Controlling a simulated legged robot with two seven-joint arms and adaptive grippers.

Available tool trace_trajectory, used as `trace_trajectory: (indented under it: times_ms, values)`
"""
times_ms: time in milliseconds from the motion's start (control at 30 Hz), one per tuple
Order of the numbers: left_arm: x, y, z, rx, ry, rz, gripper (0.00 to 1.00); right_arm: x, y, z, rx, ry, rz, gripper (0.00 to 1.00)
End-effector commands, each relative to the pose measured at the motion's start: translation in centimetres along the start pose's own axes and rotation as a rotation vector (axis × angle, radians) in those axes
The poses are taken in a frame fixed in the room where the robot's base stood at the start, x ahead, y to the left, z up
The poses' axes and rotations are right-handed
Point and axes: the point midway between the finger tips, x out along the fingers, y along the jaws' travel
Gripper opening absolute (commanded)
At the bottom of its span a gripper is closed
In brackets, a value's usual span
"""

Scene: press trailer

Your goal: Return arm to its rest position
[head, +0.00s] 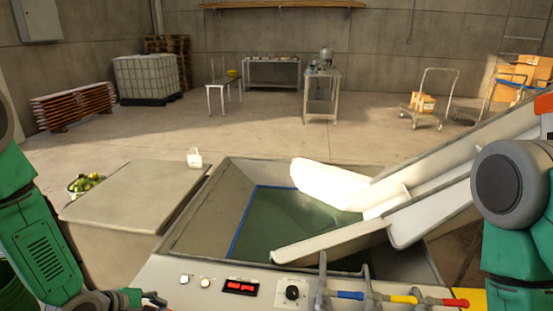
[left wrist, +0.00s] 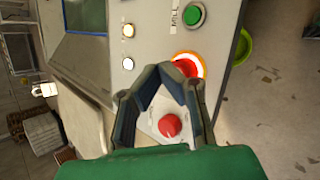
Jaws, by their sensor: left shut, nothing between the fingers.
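My left arm (head: 35,240) comes in from the left in the head view, green and grey. Its left gripper (head: 157,299) is at the bottom edge, beside the left end of the control panel (head: 215,275). In the left wrist view the gripper (left wrist: 168,70) is shut and empty. Its fingers appear in front of the panel, framing a red knob (left wrist: 170,125) on a white plate. A red push button (left wrist: 188,66) with a pale ring lies just beyond the fingertips. Whether they touch it I cannot tell. My right arm (head: 515,200) shows at the right; its gripper is out of view.
Behind the panel is a hopper (head: 190,225) with white chutes (head: 330,182) above it. A flat-topped box (head: 135,195) stands left of it, near a bucket of fruit (head: 85,184). Colored valve handles (head: 400,299) line the panel's right.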

Motion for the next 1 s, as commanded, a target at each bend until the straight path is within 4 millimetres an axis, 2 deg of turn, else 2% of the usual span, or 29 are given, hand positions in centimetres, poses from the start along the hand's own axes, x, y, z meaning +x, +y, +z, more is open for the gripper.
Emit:
trace_trajectory:
  times_ms: [33, 267, 500, 600, 700, 800, 1000]
  values:
    - [0.8, -2.6, -0.1, 0.083, 0.015, -0.038, 0.0, 1.0, 0.0, 0.1, 0.0, 0.0, 0.0, 0.4]
    - [1.8, -13.7, -0.8, 0.616, 0.068, -0.249, 0.0, 4.1, 0.0, 0.2, 0.0, 0.0, 0.0, 0.4]
    - [0.0, -24.6, -2.3, 1.191, 0.008, -0.526, 0.0, 7.0, -0.1, 0.4, 0.0, 0.0, 0.0, 0.4]
    - [-1.2, -27.9, -2.9, 1.391, -0.049, -0.63, 0.0, 7.9, -0.1, 0.4, 0.0, 0.0, 0.0, 0.4]
    - [-2.3, -30.2, -3.4, 1.538, -0.104, -0.709, 0.0, 8.5, -0.1, 0.5, 0.0, 0.0, 0.0, 0.4]
    - [-3.0, -31.4, -3.6, 1.628, -0.143, -0.756, 0.0, 8.8, -0.1, 0.5, 0.0, 0.0, 0.0, 0.4]
    - [-3.5, -31.9, -3.8, 1.675, -0.165, -0.778, 0.0, 8.8, -0.1, 0.5, 0.0, 0.0, 0.0, 0.4]
